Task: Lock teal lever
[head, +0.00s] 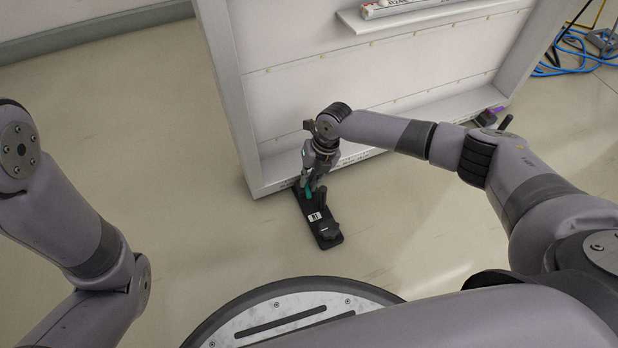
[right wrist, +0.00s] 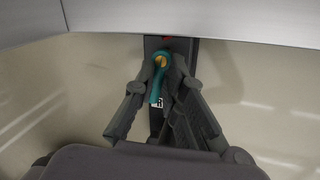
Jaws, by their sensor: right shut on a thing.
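The teal lever (right wrist: 156,84) sits on a narrow black base plate (head: 327,234) on the floor, beside the foot of the white frame. In the right wrist view the lever's round end with a yellow centre is near the top and its handle points down toward my gripper. My right gripper (head: 312,186) is at the far end of the base plate, with its fingers (right wrist: 165,72) on either side of the lever, shut on it. In the head view the fingers hide most of the lever. My left arm shows at the left, but its gripper is out of the picture.
The white panelled frame (head: 230,90) rises right behind the base plate, with a small shelf (head: 420,14) higher up. A purple object (head: 492,111) lies at its right end. Blue cables (head: 570,55) lie at the far right. The floor left of the frame is clear.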

